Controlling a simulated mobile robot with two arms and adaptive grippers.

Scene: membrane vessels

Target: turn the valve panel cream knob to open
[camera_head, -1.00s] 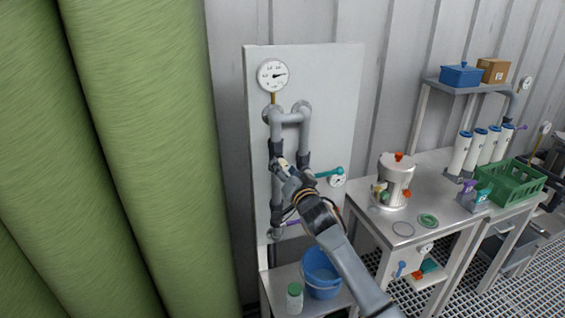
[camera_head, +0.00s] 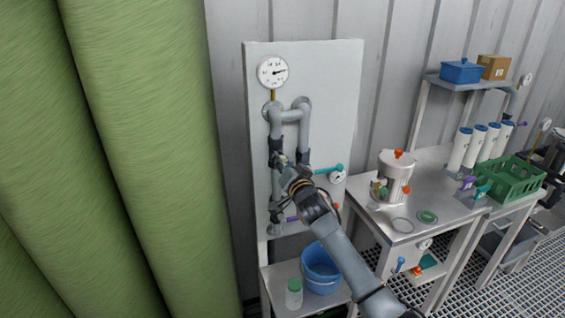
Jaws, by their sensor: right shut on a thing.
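The valve panel (camera_head: 335,95) is a pale upright board with grey pipes (camera_head: 303,130) and a round white gauge (camera_head: 272,72) at the top. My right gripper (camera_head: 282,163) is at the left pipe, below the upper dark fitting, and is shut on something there. The cream knob is mostly hidden by the gripper, so its angle cannot be read. A teal handle (camera_head: 329,169) points right from the right pipe, and a purple handle (camera_head: 292,218) shows lower down, partly behind my arm. My left gripper is not in view.
A blue bucket (camera_head: 320,272) and a green-capped jar (camera_head: 294,294) stand on a low shelf below the panel. A steel table (camera_head: 440,190) with a metal vessel (camera_head: 395,172) and green crate (camera_head: 512,181) is to the right. Large green cylinders (camera_head: 140,120) fill the left.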

